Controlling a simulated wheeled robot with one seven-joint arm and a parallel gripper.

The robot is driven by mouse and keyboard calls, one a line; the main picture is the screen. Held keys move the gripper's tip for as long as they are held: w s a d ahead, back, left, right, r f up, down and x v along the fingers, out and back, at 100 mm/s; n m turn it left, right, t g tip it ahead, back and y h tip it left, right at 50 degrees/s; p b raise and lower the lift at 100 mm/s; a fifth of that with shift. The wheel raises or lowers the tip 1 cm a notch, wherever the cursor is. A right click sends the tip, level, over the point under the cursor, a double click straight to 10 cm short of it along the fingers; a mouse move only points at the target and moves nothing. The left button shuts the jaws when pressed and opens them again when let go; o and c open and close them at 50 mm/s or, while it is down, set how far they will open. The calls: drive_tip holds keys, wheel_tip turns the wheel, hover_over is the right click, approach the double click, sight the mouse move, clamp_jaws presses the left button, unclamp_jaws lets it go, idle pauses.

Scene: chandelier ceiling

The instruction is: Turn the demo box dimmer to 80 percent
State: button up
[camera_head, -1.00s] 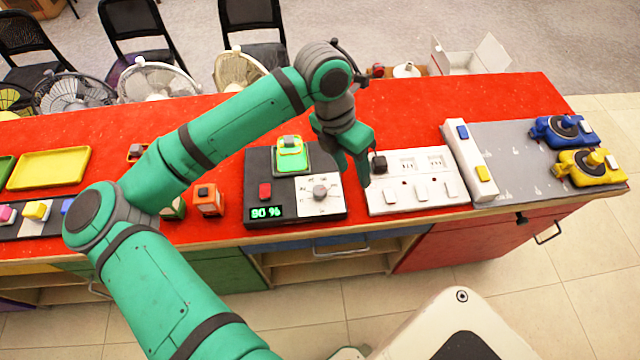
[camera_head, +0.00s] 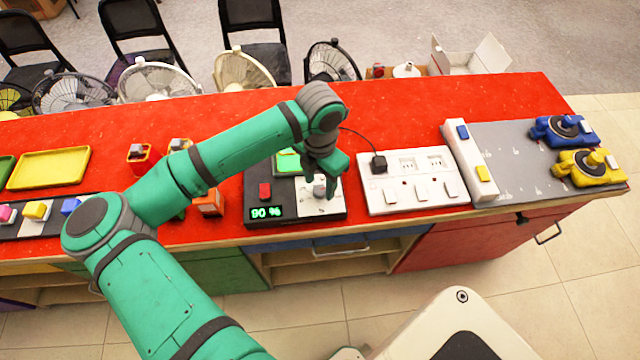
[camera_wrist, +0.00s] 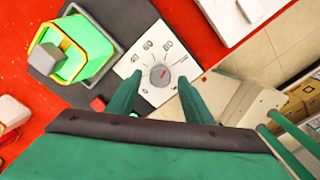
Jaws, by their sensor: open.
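The demo box (camera_head: 289,196) is a dark box on the red counter. Its display (camera_head: 265,213) reads 90 % in green. A red switch (camera_head: 265,191) sits above the display. The dimmer is a round grey knob on the white dial plate (camera_head: 310,208); in the wrist view the knob (camera_wrist: 160,76) shows a red mark, with numbers around it. My gripper (camera_head: 323,182) is open above the dial plate, partly hiding the knob in the head view. In the wrist view its fingers (camera_wrist: 157,92) point toward the knob, one on each side; contact cannot be told.
A white socket panel (camera_head: 412,182) with a black plug (camera_head: 379,164) and cord stands to the right. A green and yellow object (camera_wrist: 68,50) sits on the box beside the dial. An orange block (camera_head: 208,204) stands to the left.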

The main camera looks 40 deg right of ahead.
drive_tip(key=shift+f, duration=0.7)
drive_tip(key=c, duration=1.1)
drive_tip(key=shift+o, duration=0.2)
drive_tip(key=shift+n, duration=1.3)
drive_tip(key=o, duration=1.1)
drive_tip(key=shift+c, duration=0.2)
